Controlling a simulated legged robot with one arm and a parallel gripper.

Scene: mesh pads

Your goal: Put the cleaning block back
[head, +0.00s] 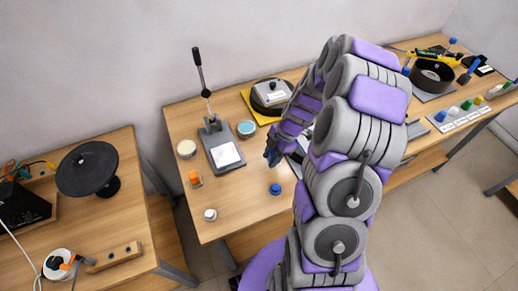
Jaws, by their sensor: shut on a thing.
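My gripper (272,155) is over the right part of the middle table, with the purple and grey arm reaching to it from the lower right. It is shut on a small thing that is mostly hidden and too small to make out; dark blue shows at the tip. I cannot tell whether this is the cleaning block. A small orange block (194,177) stands at the table's left side. A blue round piece (275,189) lies on the table below my gripper, apart from it. A pale grey item behind the arm is partly hidden.
A lever press (222,145) stands on the middle table (240,194), between a cream-topped jar (187,148) and a blue-topped jar (246,128). A dark round device (271,96) sits on a yellow mat at the back. A white-topped jar (210,214) is near the front left. The front middle is clear.

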